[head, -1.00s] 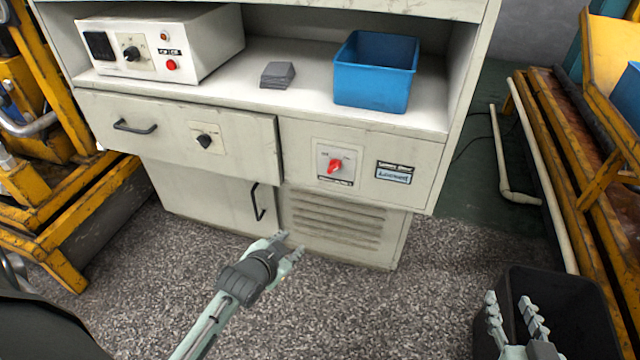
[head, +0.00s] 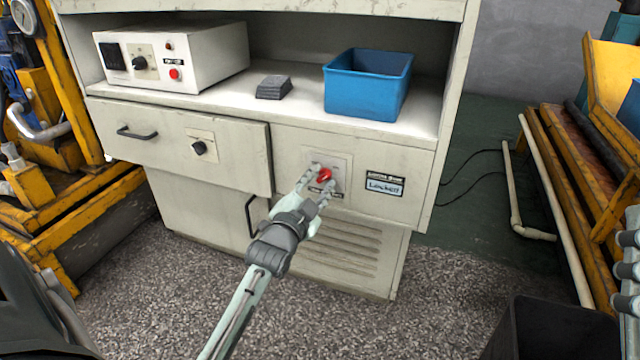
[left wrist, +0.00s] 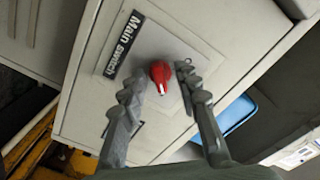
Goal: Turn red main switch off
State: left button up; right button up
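The red main switch (head: 324,174) is a rotary knob on a grey plate (head: 341,163) on the cabinet's right front panel. In the left wrist view the red knob (left wrist: 161,76) sits beside the black "Main switch" label (left wrist: 124,45), with a white mark on its lower end. My left gripper (head: 320,182) is open, its two fingers on either side of the knob; in the left wrist view its fingertips (left wrist: 156,82) flank the knob, with no clear contact. My right gripper (head: 628,268) is partly cut off at the right edge, its fingers apart.
The drawer (head: 165,140) at left has a black knob. A black bin (head: 550,330) stands at the lower right.

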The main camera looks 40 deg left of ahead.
pick_arm(q)
jog(key=shift+w, duration=0.15)
grip_shut()
